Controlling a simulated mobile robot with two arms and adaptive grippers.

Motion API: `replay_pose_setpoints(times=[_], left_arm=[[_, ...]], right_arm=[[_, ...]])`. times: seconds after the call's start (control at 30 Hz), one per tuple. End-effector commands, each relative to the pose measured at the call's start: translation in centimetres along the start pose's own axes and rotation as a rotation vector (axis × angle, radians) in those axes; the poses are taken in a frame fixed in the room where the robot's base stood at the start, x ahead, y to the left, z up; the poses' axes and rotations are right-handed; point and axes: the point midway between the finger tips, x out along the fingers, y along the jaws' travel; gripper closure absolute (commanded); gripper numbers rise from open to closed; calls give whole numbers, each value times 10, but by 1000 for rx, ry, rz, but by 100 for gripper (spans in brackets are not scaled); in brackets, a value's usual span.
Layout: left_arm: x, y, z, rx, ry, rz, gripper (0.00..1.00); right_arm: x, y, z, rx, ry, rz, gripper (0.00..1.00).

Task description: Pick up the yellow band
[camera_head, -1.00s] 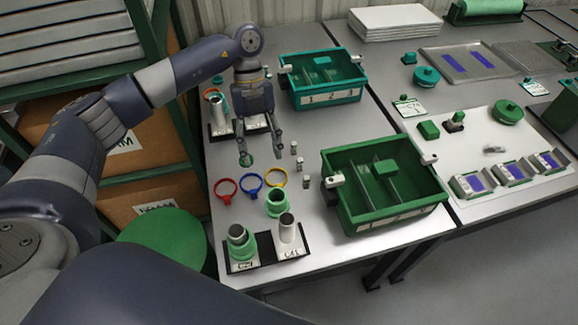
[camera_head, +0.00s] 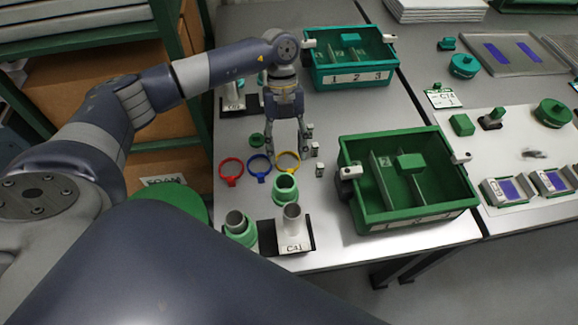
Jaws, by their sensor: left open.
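The yellow band (camera_head: 288,168) is a ring lying on the grey table, at the right end of a short row with the blue band (camera_head: 259,178) and the red band (camera_head: 231,180). My left gripper (camera_head: 287,150) points down just above and behind the yellow band, its two fingers apart and nothing between them. The fingers hide part of the band's far side. I cannot tell how high the fingertips are above the table. My right gripper is not in view.
Small metal pieces (camera_head: 319,170) stand right of the yellow band. A green collar (camera_head: 285,188) is in front of it. A black stand with posts (camera_head: 308,238) is nearer. A green bin (camera_head: 370,215) stands to the right, a teal bin (camera_head: 350,78) behind.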

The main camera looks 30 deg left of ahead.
Motion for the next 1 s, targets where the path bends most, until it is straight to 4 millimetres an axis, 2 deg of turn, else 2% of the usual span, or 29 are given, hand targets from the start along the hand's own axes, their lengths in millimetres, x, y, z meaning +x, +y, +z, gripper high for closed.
replay_pose_setpoints(times=[0.4,0.67,0.93,1.0], left_arm=[[50,-3,0,0,1,1,50],[53,-4,1,0,-1,-1,50],[53,-3,1,0,-1,-1,97],[53,-3,1,0,-1,-1,97]], right_arm=[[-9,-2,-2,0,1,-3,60],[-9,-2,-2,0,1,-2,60],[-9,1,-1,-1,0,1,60],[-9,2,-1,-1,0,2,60]])
